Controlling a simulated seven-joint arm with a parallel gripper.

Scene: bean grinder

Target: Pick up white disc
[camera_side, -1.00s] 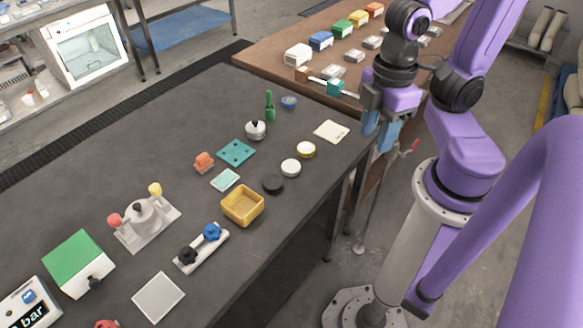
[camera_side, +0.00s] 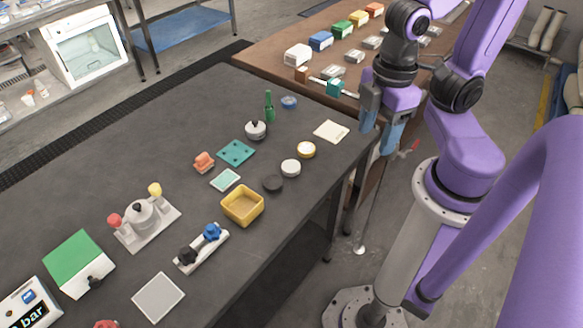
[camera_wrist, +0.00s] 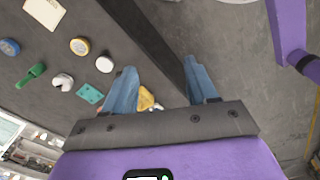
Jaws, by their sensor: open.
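The white disc (camera_side: 291,168) lies flat on the dark table, between a yellow-rimmed disc (camera_side: 306,149) and a black disc (camera_side: 272,183). In the wrist view the white disc (camera_wrist: 104,64) shows left of my fingers, near the table's edge. My gripper (camera_side: 379,131) has blue fingers pointing down. It hangs at the right edge of the dark table, to the right of the white disc and apart from it. In the wrist view my gripper (camera_wrist: 162,78) has its two fingers wide apart with nothing held between them.
A yellow tray (camera_side: 242,206), a teal plate (camera_side: 236,153), a cream square (camera_side: 331,131) and a lidded white pot (camera_side: 255,130) stand near the disc. A green item (camera_side: 269,106) stands farther back. A brown table (camera_side: 262,57) with several blocks is behind. The dark table's back left is clear.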

